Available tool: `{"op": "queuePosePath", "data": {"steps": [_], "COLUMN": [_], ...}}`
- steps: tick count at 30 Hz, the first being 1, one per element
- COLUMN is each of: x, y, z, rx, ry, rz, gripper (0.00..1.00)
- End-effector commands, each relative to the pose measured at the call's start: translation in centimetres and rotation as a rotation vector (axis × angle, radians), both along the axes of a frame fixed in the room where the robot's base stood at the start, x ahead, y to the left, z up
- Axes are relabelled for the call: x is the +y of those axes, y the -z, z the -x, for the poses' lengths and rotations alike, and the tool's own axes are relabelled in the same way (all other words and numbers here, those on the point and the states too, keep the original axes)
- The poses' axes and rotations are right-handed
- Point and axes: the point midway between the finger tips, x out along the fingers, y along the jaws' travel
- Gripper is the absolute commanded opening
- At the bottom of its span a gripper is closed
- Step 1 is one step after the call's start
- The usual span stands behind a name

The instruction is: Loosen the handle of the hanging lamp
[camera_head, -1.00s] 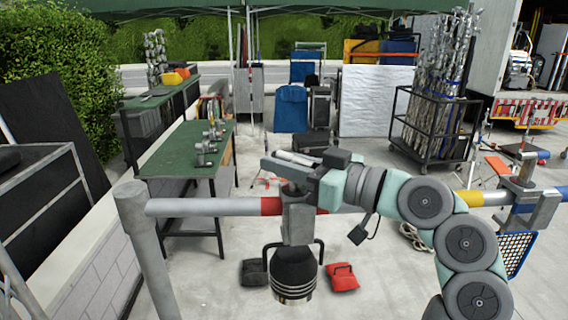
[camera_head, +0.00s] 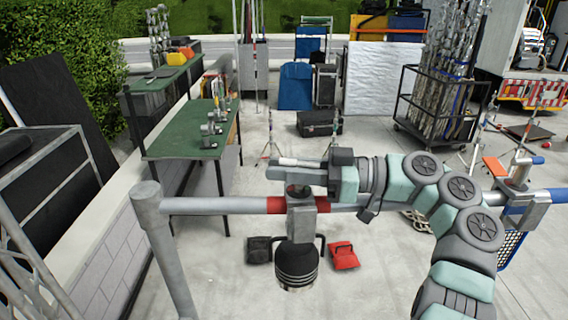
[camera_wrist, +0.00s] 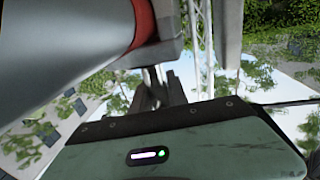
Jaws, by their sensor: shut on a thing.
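The black lamp (camera_head: 297,265) hangs below a horizontal grey pipe (camera_head: 225,205) from a grey clamp (camera_head: 302,220), beside a red band. The lamp has a U-shaped yoke and a ridged lower end. My gripper (camera_head: 284,175) lies nearly level just above the clamp, its fingers pointing left. It is shut on the handle, which is mostly hidden by the fingers in the head view. In the wrist view the clamp (camera_wrist: 172,48) is close above the dark fingers (camera_wrist: 152,98), with a short metal piece between them.
A grey post (camera_head: 165,250) holds the pipe's left end. A second clamp (camera_head: 522,200) sits on the pipe at right, with a blue grid basket below. A red bag (camera_head: 343,256) and a black bag lie on the floor below. A green table (camera_head: 185,130) stands behind left.

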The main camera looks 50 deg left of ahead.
Motion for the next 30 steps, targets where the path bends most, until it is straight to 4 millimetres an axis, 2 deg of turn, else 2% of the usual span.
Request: {"op": "queuePosePath", "data": {"steps": [13, 14, 21, 22, 30], "x": [-0.02, -0.02, -0.02, -0.01, -0.05], "y": [-0.09, -0.09, -0.05, -0.04, -0.03], "z": [0.07, 0.07, 0.07, 0.06, 0.01], "rx": [-0.003, -0.002, -0.002, -0.002, -0.002], "ry": [-0.007, -0.007, -0.006, -0.006, -0.006], "rz": [-0.001, -0.001, -0.001, -0.001, 0.001], "gripper": [0.0, 0.22, 0.41, 0.44, 0.44]}}
